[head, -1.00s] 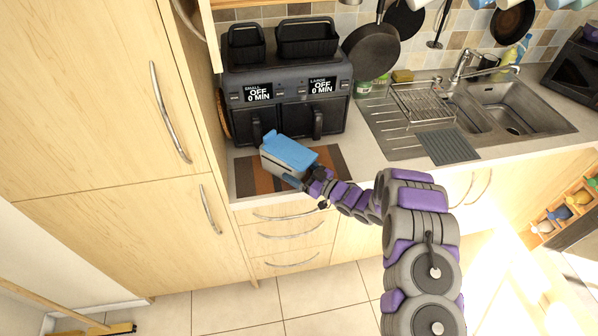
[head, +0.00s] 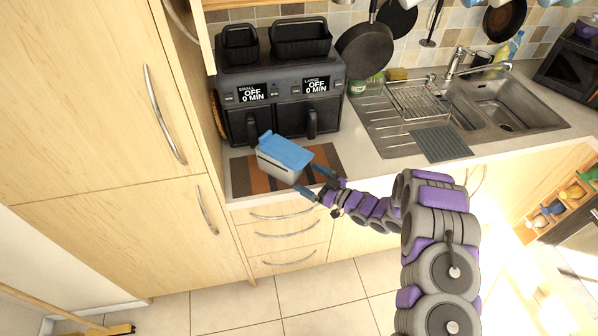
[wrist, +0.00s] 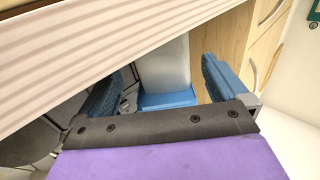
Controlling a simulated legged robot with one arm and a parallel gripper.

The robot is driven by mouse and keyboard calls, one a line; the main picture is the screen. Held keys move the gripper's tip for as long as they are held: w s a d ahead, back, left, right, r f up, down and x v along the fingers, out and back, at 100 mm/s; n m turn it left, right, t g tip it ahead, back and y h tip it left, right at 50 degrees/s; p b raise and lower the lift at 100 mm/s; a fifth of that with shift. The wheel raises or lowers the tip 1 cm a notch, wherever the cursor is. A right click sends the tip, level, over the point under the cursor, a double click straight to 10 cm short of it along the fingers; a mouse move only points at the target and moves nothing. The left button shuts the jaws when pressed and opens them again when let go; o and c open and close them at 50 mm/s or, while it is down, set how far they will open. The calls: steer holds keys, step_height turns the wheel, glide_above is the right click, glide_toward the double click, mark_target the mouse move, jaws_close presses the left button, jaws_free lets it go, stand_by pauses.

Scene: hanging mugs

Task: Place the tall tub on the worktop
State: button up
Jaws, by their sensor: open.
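The tub (head: 280,170) has pale, translucent walls and a blue lid (head: 285,151). In the head view it stands upright on the striped mat (head: 240,178) on the worktop, in front of the air fryer. My gripper (head: 313,181) is open and empty, just right of the tub's near corner and apart from it. In the wrist view the tub (wrist: 166,65) shows beyond and between the two blue fingers of my gripper (wrist: 162,85), with its blue lid toward the bottom of the picture.
A black two-drawer air fryer (head: 283,92) stands behind the tub. A steel sink (head: 505,103) with a drying rack (head: 417,98) lies to the right. A tall wooden cupboard (head: 90,100) borders the left. Worktop (head: 361,158) right of the mat is clear.

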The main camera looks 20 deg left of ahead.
steer(key=v, duration=0.5)
steer(key=shift+s+d, duration=0.1)
steer(key=shift+d, duration=0.3)
steer(key=w+d+r+m+t+h, duration=0.2)
steer(key=w+d+r+h, duration=0.25)
steer(key=d, duration=0.25)
steer(key=w+d+r+m+t+h, duration=0.2)
steer(key=w+d+r+t+h, duration=0.15)
steer(key=w+d+h, duration=0.35)
steer(key=s+d+r+m+g+h, duration=0.1)
steer(key=s+d+r+m+h, duration=0.25)
steer(key=d+r, duration=0.4)
steer(key=s+d+r+m+g+h, duration=0.2)
steer(key=s+d, duration=0.2)
steer(key=s, duration=0.4)
steer(key=s+d+r+m+g+h, duration=0.1)
steer(key=s+d+r+m+g, duration=0.15)
steer(key=s, duration=0.55)
steer(key=s+d+r+m+g+h, duration=0.1)
steer(key=s+d+r+h, duration=0.2)
steer(key=s, duration=0.6)
steer(key=s+a+r+m+g+y, duration=0.1)
steer(key=s+a+g, duration=0.1)
steer(key=s, duration=1)
steer(key=s+a+r+g+y, duration=0.1)
steer(key=s+a+g+y, duration=0.1)
steer(key=s, duration=1)
steer(key=shift+a+m+g, duration=0.4)
steer(key=shift+a+g, duration=0.15)
steer(key=shift+g, duration=0.35)
